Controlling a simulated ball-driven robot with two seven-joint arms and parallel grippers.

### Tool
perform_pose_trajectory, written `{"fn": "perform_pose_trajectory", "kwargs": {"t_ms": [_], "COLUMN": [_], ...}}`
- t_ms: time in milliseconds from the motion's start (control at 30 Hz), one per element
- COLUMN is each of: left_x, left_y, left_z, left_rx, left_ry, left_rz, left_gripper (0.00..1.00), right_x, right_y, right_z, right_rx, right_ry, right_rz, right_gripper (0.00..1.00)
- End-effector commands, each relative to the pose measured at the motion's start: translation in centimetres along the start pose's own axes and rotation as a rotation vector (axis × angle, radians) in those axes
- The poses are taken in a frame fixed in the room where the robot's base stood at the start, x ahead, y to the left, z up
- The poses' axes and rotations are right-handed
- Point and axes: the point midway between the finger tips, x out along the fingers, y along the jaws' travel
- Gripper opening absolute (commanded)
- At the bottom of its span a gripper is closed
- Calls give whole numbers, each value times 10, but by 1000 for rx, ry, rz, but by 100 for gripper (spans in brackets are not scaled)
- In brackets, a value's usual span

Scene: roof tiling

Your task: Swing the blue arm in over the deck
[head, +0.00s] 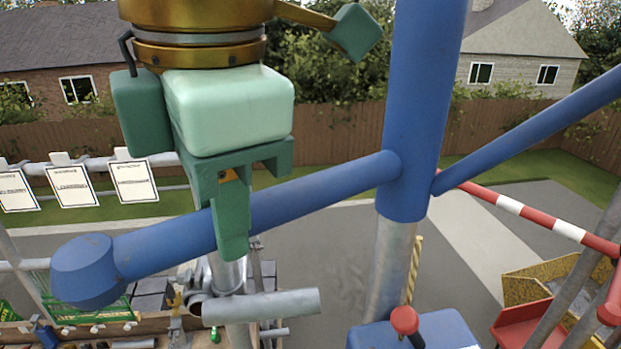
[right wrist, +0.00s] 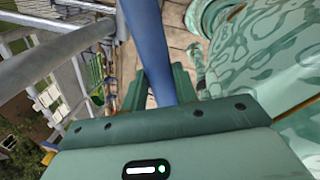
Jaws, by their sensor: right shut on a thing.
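The blue arm (head: 310,198) runs from the thick blue post (head: 415,110) down to the left and ends in a blunt blue knob (head: 88,270). My right gripper (head: 230,215) is shut on the blue arm, left of the middle, with a green finger hanging down across it. In the right wrist view the blue arm (right wrist: 146,35) passes between the green fingers (right wrist: 157,88). The knob end stands in the picture above the edge of the deck (head: 95,340) at the lower left, which is mostly hidden. My left gripper is not in view.
A blue box with a red knob (head: 404,320) stands by the post's foot. A red-and-white bar (head: 530,217) and a yellow skip (head: 540,283) are at the right. White cards (head: 72,184) hang on a rail at the left. Grey tubes (head: 262,307) lie below the arm.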

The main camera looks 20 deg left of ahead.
Motion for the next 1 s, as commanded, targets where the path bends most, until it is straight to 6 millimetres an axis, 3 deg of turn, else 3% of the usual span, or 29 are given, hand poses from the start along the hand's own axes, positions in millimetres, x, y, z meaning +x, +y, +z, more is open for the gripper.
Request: {"fn": "perform_pose_trajectory", "kwargs": {"t_ms": [367, 400, 467, 1000], "left_x": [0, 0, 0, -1], "left_y": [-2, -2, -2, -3], "left_z": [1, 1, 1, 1], "left_rx": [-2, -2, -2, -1], "left_ry": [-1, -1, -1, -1], "left_rz": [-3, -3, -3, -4], "left_gripper": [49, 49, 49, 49], "right_x": [0, 0, 0, -4], "right_y": [2, 2, 2, 1], "right_z": [1, 1, 1, 0], "right_rx": [9, 9, 9, 7], "right_ry": [-3, -3, -3, -2], "right_rz": [5, 5, 4, 2], "right_gripper": [0, 37, 50, 50]}}
